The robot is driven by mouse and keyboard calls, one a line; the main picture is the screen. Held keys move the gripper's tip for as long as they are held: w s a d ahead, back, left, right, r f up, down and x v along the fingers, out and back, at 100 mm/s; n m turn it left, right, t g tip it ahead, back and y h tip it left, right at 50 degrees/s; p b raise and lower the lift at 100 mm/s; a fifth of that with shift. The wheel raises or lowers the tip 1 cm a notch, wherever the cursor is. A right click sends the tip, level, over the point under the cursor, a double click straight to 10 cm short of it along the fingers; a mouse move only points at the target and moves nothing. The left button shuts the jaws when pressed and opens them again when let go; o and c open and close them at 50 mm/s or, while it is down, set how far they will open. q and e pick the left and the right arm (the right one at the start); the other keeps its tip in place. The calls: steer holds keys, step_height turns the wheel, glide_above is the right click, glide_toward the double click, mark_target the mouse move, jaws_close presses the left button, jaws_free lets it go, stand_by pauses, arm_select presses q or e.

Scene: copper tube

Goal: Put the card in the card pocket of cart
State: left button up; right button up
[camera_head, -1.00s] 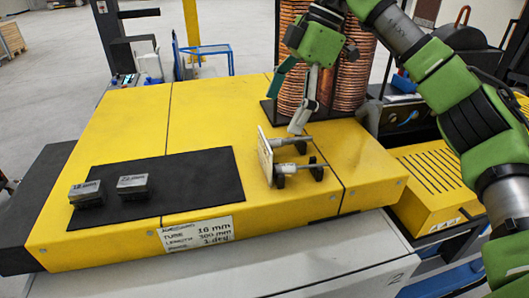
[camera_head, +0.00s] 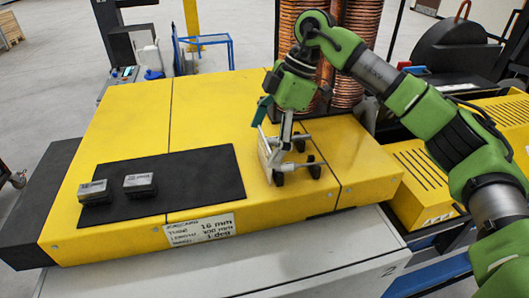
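A white card (camera_head: 200,230) with handwriting, including "16 mm", "300 mm" and "1 deg", shows on the front face of the yellow machine top. My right gripper (camera_head: 272,132) is above the right part of the yellow top, well away from this card. Its fingers look spread apart, beside an upright light plate (camera_head: 265,157) with dark-ended metal rods (camera_head: 306,165). The gripper partly hides the plate and rods; I cannot tell whether it touches them. I see no clear card pocket or cart. My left gripper is not in view.
A black mat (camera_head: 180,200) holds two grey metal blocks (camera_head: 140,185) (camera_head: 94,192) at the left. Copper coils (camera_head: 297,25) stand behind the gripper. A vented yellow unit (camera_head: 425,172) is at the right. The yellow top (camera_head: 215,115) is clear behind the mat.

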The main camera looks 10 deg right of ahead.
steer(key=c, duration=1)
steer(key=shift+c, duration=0.2)
